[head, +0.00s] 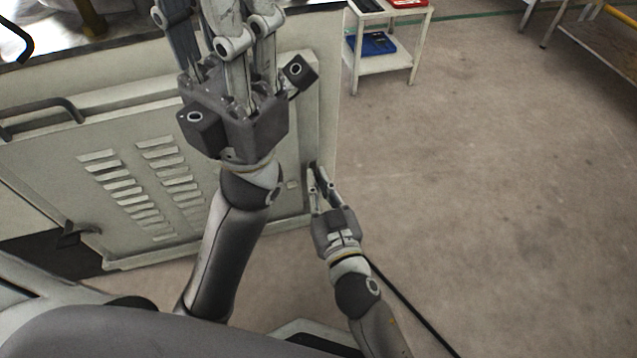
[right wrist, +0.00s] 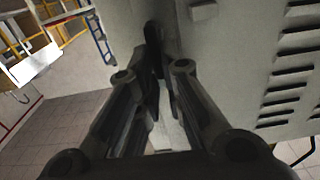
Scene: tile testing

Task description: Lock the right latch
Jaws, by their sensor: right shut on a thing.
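The grey cabinet door panel (head: 60,165) with louvre vents stands upright at the left of the head view. The right latch, a small dark handle (right wrist: 153,50), is at the door's right edge. In the head view it is mostly hidden by my right gripper (head: 318,178). My right gripper's fingers also show in the right wrist view (right wrist: 158,90), close together around the latch handle. My left gripper (head: 225,25) is raised in front of the cabinet top, away from the latch. Its fingertips run out of the picture, so its opening is unclear.
A dark left latch (head: 78,230) is at the door's lower left. A bar handle (head: 45,115) runs along the upper left. A white cart (head: 385,68) with a blue tray (head: 372,43) stands behind. A bench (head: 605,42) is far right. The floor (head: 490,190) right of the cabinet is clear.

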